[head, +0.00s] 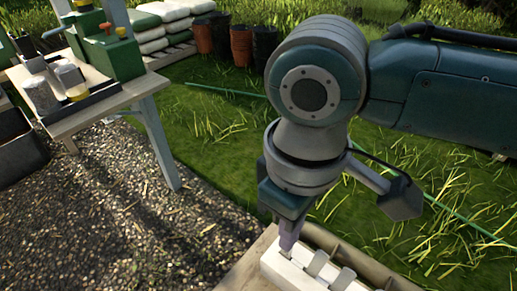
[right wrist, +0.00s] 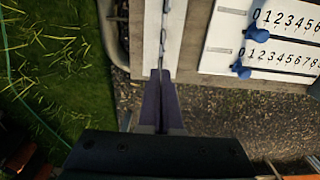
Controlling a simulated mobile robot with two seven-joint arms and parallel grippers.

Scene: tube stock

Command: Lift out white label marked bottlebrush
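A long white holder (head: 283,275) stands at the bottom of the head view, with several pale labels (head: 318,262) standing in a row in it. In the right wrist view the holder (right wrist: 152,30) is a narrow white strip with the labels' thin edges along its middle. My right gripper (head: 287,247) points down at the holder's near left end. In the right wrist view its purple-grey fingers (right wrist: 160,78) are almost together, with a thin label edge between their tips. No writing on the labels can be read. My left gripper is not in view.
A white board with number scales and blue sliders (right wrist: 245,72) lies right of the holder in the wrist view. A wooden bench (head: 140,88) with jars in a tray (head: 100,98) stands at the left. Pots (head: 241,45) and sacks (head: 165,12) stand behind. Gravel lies between.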

